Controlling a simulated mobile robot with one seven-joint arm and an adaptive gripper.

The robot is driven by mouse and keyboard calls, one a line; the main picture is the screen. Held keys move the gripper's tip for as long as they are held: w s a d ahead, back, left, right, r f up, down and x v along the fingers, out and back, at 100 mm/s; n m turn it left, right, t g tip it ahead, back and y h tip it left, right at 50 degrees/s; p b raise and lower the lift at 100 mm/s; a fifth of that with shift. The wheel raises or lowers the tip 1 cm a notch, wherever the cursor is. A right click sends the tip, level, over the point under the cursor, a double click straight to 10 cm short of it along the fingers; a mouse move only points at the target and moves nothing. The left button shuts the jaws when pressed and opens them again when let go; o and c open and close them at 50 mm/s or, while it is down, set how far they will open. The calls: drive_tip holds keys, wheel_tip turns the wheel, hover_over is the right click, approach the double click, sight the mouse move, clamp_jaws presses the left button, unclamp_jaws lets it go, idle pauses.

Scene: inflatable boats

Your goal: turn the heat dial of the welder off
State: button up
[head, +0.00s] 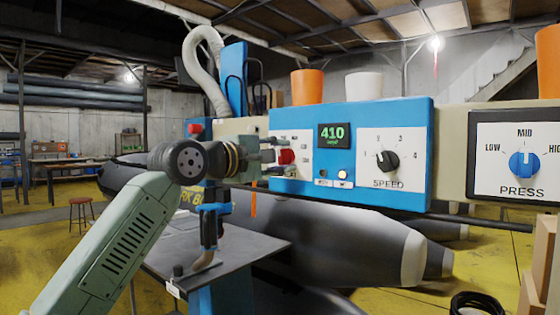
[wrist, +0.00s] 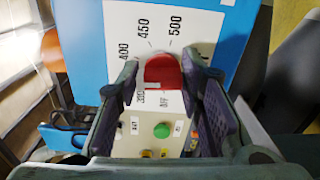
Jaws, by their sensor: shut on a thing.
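The welder (head: 405,120) is a blue box with a display reading 410. Its heat dial is a red knob (head: 286,157) on a white plate at the left of the panel. In the wrist view the red dial (wrist: 163,72) sits between my two fingers, with the marks 400, 450 and 500 above it and OFF below it to the right. My gripper (head: 274,156) reaches in from the left and is shut on the dial; in the wrist view the gripper (wrist: 160,76) has one finger on each side.
The black SPEED dial (head: 388,161) and the blue PRESS dial (head: 524,163) are to the right. A green button (wrist: 162,130) lies below the heat dial in the wrist view. A dark table (head: 245,248) and a grey inflatable boat (head: 340,238) are below the panel.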

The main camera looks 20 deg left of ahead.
drive_tip(key=n, duration=0.4)
drive_tip(key=shift+n+b, duration=0.35)
drive_tip(key=shift+n, duration=0.05)
drive_tip(key=n, duration=0.4)
drive_tip(key=shift+w+a+r+b, duration=0.1)
drive_tip(key=shift+a+b, duration=0.05)
drive_tip(key=shift+b, duration=0.25)
drive_tip(key=n, duration=0.5)
drive_tip(key=shift+a+b, duration=0.1)
drive_tip(key=shift+b, duration=0.25)
drive_tip(key=n, duration=0.5)
drive_tip(key=shift+a+b, duration=0.1)
drive_tip(key=shift+b, duration=0.3)
drive_tip(key=o, duration=1.2)
drive_tip(key=shift+w, duration=0.1)
drive_tip(key=shift+c, duration=0.2)
drive_tip(key=v, duration=1.2)
